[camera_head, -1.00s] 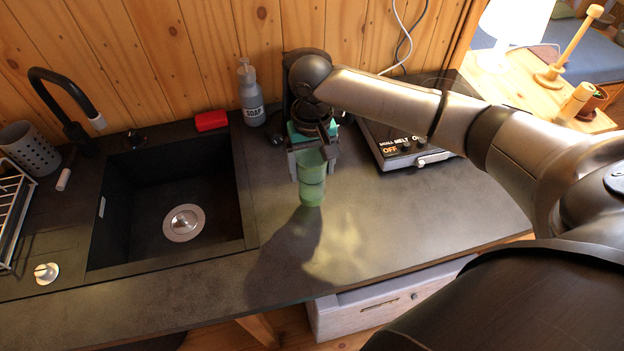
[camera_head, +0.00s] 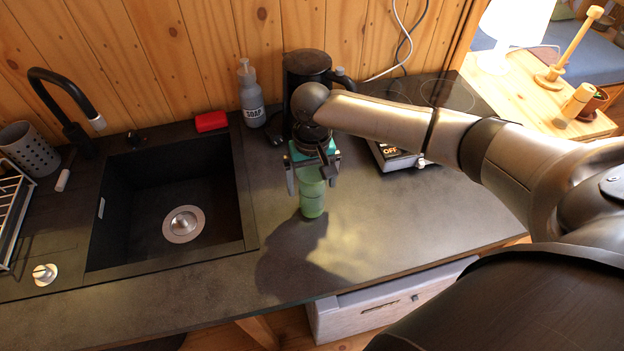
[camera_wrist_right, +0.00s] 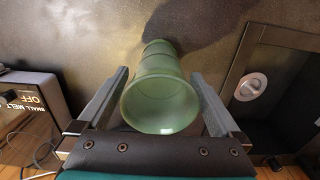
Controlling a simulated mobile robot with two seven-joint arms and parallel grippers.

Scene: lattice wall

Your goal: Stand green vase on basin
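The green vase (camera_head: 313,198) is upright on the dark worktop, right of the sink basin (camera_head: 165,251). In the right wrist view the vase (camera_wrist_right: 160,95) shows its open mouth toward the camera, between my fingers. My right gripper (camera_head: 314,180) is above and around the upper part of the vase, one finger on each side. In the wrist view, the gripper (camera_wrist_right: 160,82) is spread, with gaps beside the vase. The basin is black, with a round steel drain, and is empty; its edge also shows in the wrist view (camera_wrist_right: 236,75). My left gripper is out of view.
A dark coffee maker (camera_head: 305,66) is close behind my right gripper. The worktop before the vase is clear.

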